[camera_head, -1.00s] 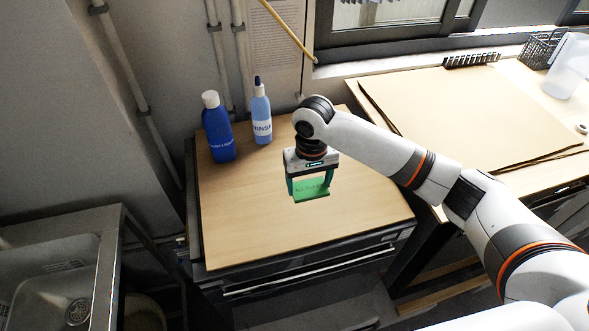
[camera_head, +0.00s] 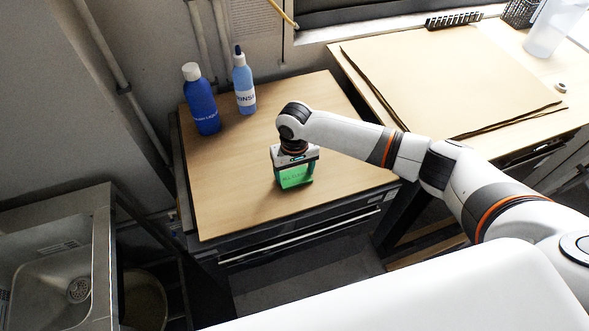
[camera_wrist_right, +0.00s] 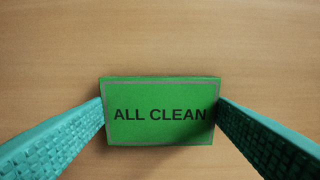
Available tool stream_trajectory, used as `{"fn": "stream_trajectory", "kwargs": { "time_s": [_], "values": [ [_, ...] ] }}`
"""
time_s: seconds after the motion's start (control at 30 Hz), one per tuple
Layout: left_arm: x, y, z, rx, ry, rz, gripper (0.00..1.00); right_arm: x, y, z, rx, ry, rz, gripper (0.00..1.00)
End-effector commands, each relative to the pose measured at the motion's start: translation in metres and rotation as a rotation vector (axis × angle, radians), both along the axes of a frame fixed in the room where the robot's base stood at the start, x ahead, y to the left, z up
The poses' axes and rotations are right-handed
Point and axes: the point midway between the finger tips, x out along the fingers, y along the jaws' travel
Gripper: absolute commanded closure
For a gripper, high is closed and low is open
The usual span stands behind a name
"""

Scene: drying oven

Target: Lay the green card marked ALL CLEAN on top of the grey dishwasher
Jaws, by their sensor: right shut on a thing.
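The green card (camera_head: 296,177) marked ALL CLEAN is between the fingers of my right gripper (camera_head: 295,180), which is shut on it. In the right wrist view the card (camera_wrist_right: 160,110) lies flat, face up, with a teal finger at each short side. It is low over the wooden top (camera_head: 235,190) of the dishwasher (camera_head: 300,235); I cannot tell whether it touches. The dishwasher's dark front and handle show below the top. My left gripper is not in view.
A dark blue bottle (camera_head: 201,103) and a light blue rinse bottle (camera_head: 244,82) stand at the back left of the wooden top. A sink (camera_head: 60,265) is at the left. A desk with large brown sheets (camera_head: 450,80) is at the right. The top's front left is clear.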

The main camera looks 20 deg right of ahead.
Motion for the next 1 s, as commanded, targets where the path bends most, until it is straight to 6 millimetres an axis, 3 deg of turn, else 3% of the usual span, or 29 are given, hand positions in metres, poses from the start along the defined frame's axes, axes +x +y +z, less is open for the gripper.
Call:
{"fn": "stream_trajectory", "kwargs": {
  "time_s": [0.07, 0.1, 0.23, 0.63, 1.0],
  "values": [
    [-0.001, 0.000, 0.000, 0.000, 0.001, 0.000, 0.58, 0.000, 0.000, -0.002, 0.000, 0.000, 0.000, 0.46],
    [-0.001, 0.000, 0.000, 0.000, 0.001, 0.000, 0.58, 0.000, 0.000, -0.002, 0.000, 0.000, 0.000, 0.20],
    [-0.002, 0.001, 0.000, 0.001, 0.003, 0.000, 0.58, 0.000, 0.000, -0.002, 0.000, 0.000, 0.000, 0.02],
    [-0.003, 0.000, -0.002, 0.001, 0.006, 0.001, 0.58, 0.001, 0.000, 0.008, 0.002, -0.002, 0.000, 0.02],
    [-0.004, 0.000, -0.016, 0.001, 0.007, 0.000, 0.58, 0.001, 0.000, 0.082, 0.001, -0.004, 0.001, 0.02]
  ]
}}
